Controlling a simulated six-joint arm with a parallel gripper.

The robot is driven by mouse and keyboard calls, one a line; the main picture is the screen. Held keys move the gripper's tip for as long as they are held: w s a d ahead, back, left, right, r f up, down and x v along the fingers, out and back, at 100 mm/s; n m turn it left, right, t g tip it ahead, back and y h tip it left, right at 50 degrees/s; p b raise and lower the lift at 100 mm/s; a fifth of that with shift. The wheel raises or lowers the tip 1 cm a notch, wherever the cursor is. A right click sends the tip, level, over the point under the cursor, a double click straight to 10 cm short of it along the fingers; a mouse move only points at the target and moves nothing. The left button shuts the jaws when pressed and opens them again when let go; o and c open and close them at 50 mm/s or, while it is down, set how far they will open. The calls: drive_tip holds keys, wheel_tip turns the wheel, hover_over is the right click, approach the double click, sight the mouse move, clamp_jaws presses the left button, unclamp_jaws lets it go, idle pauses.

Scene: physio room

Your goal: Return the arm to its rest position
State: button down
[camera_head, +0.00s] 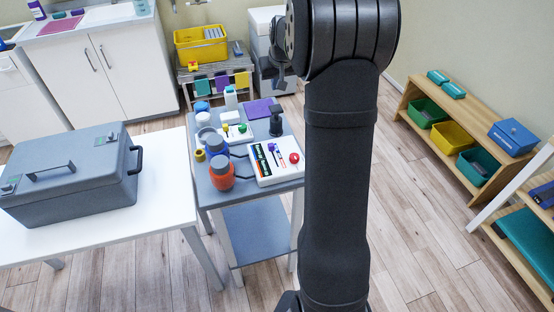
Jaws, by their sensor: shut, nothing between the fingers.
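My arm rises in the right middle of the view, with its thick upper link upright and its elbow at the top edge. Past the elbow, dark wrist parts stick out to the left, and the end of my gripper (279,82) shows small and partly hidden there. It is shut and holds nothing that I can see. It appears in front of the back wall area, above the far side of the small table in the picture. The rest of the forearm is hidden behind the elbow.
A grey trolley (228,192) bears bottles, a white tray (280,178) and a black item (276,120). A white table (150,225) with a grey case (75,185) stands left. A wooden shelf (412,95) with bins stands right. The floor between is clear.

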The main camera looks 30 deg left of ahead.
sight(275, 106)
drive_tip(key=shift+r, duration=0.3)
drive_tip(key=shift+f, duration=3.75)
drive_tip(key=c, duration=2.2)
unclamp_jaws()
